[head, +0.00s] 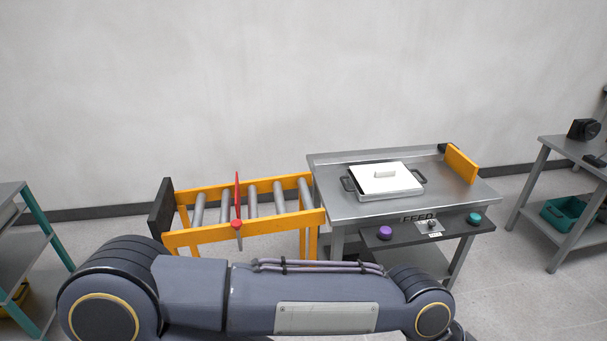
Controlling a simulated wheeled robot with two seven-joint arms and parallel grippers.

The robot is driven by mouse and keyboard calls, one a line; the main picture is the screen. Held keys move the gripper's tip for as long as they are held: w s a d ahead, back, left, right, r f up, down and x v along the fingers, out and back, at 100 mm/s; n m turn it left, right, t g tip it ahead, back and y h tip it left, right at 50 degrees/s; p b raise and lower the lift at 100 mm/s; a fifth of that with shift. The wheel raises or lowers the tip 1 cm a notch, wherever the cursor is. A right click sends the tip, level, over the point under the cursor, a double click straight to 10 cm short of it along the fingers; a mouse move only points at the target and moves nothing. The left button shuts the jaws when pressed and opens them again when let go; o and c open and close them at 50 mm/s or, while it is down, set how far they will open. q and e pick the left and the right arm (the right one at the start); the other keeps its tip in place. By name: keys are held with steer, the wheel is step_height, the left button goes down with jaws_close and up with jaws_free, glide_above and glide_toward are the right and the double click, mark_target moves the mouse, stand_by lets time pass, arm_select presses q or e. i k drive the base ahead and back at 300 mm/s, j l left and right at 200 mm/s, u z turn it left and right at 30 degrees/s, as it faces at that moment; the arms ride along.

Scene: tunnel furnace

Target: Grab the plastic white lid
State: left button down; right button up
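The white lid (372,174), with a small raised handle on top, lies on a metal pan (403,192) with dark side handles. The pan stands on the grey metal feed table (343,208) right of the middle. The lid looks slightly askew on the pan. One of my arms stretches across the bottom of the head view, well in front of and below the table. Neither gripper shows in the view, and nothing touches the lid.
An orange roller conveyor (273,231) with a red lever (237,199) adjoins the table's left side. A panel with purple (385,233) and teal (474,218) buttons juts from the table's front. An orange plate (461,164) stands at its right end. Shelves stand at both sides.

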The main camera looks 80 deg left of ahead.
mark_target(387, 177)
steer(key=u, duration=2.15)
steer(key=i+u, duration=0.3)
steer(key=i, duration=0.2)
steer(key=i+u, duration=0.25)
steer(key=i, duration=0.3)
steer(key=i+l+u, duration=0.3)
steer(key=i, duration=0.2)
steer(key=i+l+u, duration=0.3)
steer(key=i, duration=0.2)
steer(key=j, duration=0.1)
